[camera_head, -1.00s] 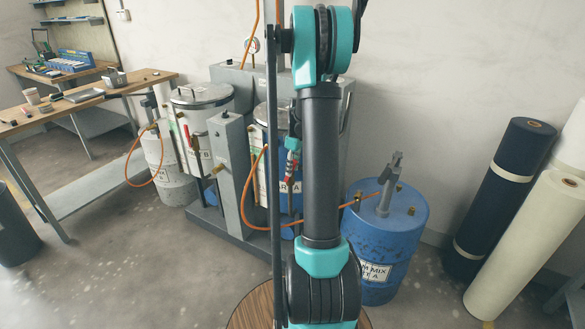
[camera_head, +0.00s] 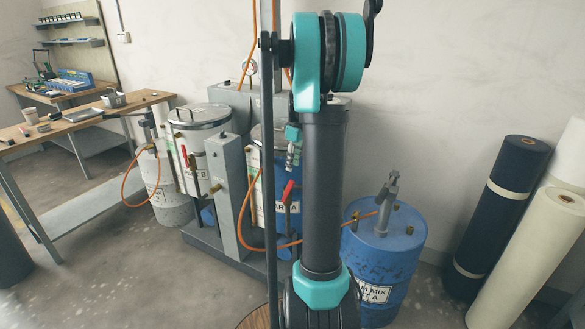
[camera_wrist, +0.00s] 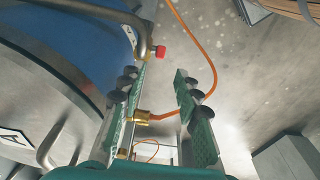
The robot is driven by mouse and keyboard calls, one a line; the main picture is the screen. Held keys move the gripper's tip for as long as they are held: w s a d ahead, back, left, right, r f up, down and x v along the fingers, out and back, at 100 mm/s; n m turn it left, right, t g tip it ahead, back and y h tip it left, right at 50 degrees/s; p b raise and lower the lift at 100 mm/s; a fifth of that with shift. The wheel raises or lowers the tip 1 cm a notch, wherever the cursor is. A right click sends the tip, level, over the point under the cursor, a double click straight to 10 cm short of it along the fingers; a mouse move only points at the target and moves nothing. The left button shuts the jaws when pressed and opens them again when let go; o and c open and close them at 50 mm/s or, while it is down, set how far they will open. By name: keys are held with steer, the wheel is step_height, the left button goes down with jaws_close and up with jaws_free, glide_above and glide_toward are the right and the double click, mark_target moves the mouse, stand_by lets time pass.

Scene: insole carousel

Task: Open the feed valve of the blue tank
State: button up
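The blue tank (camera_head: 262,205), labelled Part A, stands on the grey machine, partly hidden behind my arm in the head view. It also fills the upper left of the wrist view (camera_wrist: 75,40). A red valve handle (camera_head: 288,190) slants at its front. In the wrist view, a red end (camera_wrist: 160,52) shows close to the tank wall, just beyond my left finger's tip. A brass fitting (camera_wrist: 142,115) with an orange hose shows between the fingers. My gripper (camera_wrist: 157,80) is open and empty. In the head view, my gripper (camera_head: 293,160) is above the red handle, apart from it.
A white Part B tank (camera_head: 195,150) with a red lever stands left of a grey post (camera_head: 230,190). An orange hose (camera_head: 255,235) loops at the front. A blue drum (camera_head: 385,255) stands right of my arm, fabric rolls (camera_head: 505,200) farther right. A workbench (camera_head: 90,112) stands left.

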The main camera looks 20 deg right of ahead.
mark_target(289, 191)
steer(key=shift+s+d, duration=0.1)
steer(key=c, duration=0.4)
steer(key=shift+s+d+f+m, duration=0.15)
steer(key=shift+m, duration=0.65)
steer(key=shift+c, duration=1.2)
steer(key=s+d+m, duration=0.1)
steer(key=m, duration=0.3)
steer(key=s+d+f+m+y, duration=0.1)
steer(key=m, duration=0.3)
steer(key=s+d+f+m+t, duration=0.1)
steer(key=m, duration=0.3)
steer(key=shift+s+f+y, duration=0.1)
steer(key=shift+y, duration=0.3)
jaws_close()
steer(key=s+d+f+m+t+y, duration=0.1)
steer(key=s+d+m+t, duration=0.15)
steer(key=m, duration=0.85)
steer(key=s+d+f+m+t+y, duration=0.1)
steer(key=s+m, duration=0.2)
steer(key=m, duration=0.8)
steer(key=w+a+f, duration=0.5)
steer(key=w+f, duration=0.1)
steer(key=w, duration=0.1)
steer(key=shift+w+a, duration=0.15)
steer(key=shift+a, duration=0.15)
